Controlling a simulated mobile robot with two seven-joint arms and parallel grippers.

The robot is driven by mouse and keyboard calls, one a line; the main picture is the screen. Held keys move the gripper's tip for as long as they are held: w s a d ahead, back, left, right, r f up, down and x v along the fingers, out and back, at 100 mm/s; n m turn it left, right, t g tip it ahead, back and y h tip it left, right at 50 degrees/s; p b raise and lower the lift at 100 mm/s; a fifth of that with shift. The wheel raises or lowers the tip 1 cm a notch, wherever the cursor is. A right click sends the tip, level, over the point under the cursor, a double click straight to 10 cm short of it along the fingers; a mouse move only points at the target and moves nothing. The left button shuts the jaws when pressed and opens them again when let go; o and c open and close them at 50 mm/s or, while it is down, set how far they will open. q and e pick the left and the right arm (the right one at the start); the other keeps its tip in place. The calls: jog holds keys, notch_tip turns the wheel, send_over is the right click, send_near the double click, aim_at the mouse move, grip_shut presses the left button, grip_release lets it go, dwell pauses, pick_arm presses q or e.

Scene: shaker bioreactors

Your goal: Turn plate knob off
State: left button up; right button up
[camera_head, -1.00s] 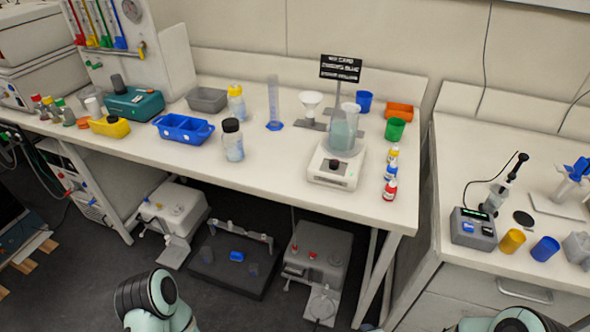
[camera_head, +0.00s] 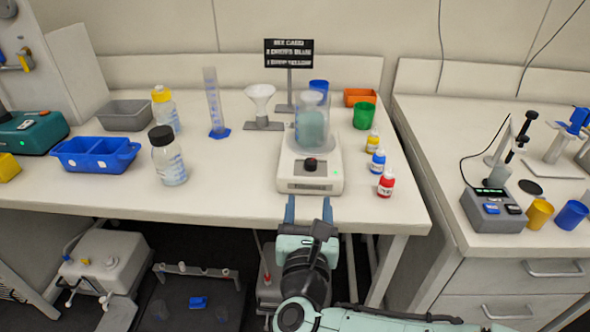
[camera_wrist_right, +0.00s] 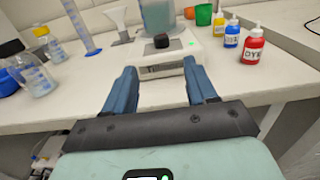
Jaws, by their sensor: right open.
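The plate (camera_head: 310,178) is a white stirring plate on the table, with a beaker of pale teal liquid (camera_head: 311,125) on top. Its dark knob (camera_head: 311,165) is on the front and also shows in the right wrist view (camera_wrist_right: 162,41), beside a small green light. My right gripper (camera_head: 309,207) points at the plate's front from the table's front edge. Its blue fingers (camera_wrist_right: 162,82) are apart and empty, with the knob ahead between them, not touched. My left gripper is not in view.
Small yellow, blue and red dye bottles (camera_head: 386,183) stand right of the plate. A funnel on a stand (camera_head: 260,100) and a graduated cylinder (camera_head: 214,105) stand to its left. A sign (camera_head: 289,53) stands behind. The table front left of the plate is clear.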

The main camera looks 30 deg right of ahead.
aim_at(311, 166)
jog(key=x, duration=1.2)
jog(key=shift+w, duration=0.2)
jog(key=shift+f, duration=0.1)
jog(key=c, duration=1.1)
